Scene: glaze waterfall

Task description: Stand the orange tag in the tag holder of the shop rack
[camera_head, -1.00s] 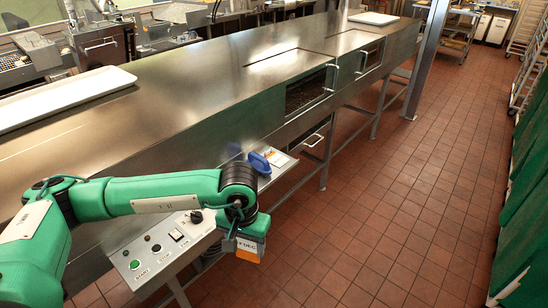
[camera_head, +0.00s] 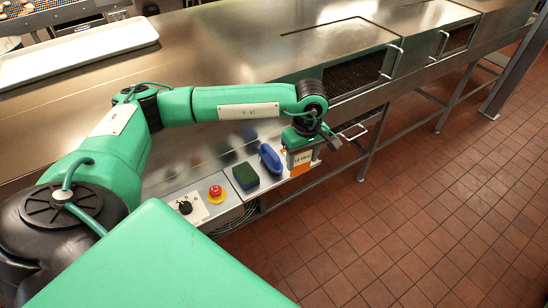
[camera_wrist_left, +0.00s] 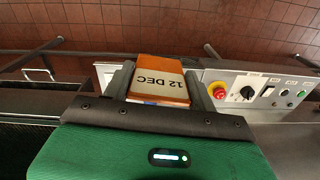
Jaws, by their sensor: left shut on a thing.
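The orange tag (camera_wrist_left: 158,92) has a pale label reading "12 DEC", upside down in the left wrist view. My left gripper (camera_wrist_left: 160,86) is shut on it, one finger on each side. In the head view my left gripper (camera_head: 300,146) holds the tag (camera_head: 301,169) out past the counter's front edge, just right of a blue object. The tag hangs below the fingers there, and part of it is hidden by the gripper. I cannot make out the shop rack or its tag holder in either view. My right gripper is not in view.
A control ledge holds a blue object (camera_head: 270,158), a dark green pad (camera_head: 245,177), a red stop button (camera_head: 215,193) and a black knob (camera_head: 185,207). A white tray (camera_head: 75,55) lies on the steel counter (camera_head: 230,62).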

